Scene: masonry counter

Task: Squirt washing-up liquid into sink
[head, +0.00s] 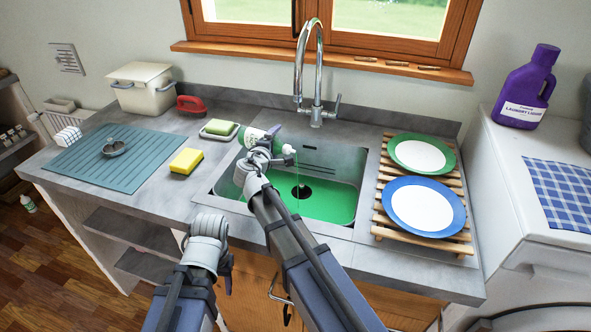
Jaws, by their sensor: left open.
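The sink (325,165) is a basin set in the counter, with bright green on its floor around a dark drain (301,192). My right gripper (272,138) is over the sink's back left part. It is shut on the washing-up liquid bottle (254,134), a green and white bottle held tilted with its white nozzle to the right. A thin green stream falls from the nozzle into the basin. The hand partly hides the bottle. My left gripper (227,273) is open and empty, low in front of the counter edge; its fingers show only partly.
A chrome tap (316,75) stands behind the sink. Plates (424,205) lie on a wooden rack (378,217) at right. A yellow sponge (186,161), a soap dish (217,136) and a teal mat (88,160) are at left. A purple laundry bottle (528,88) stands far right.

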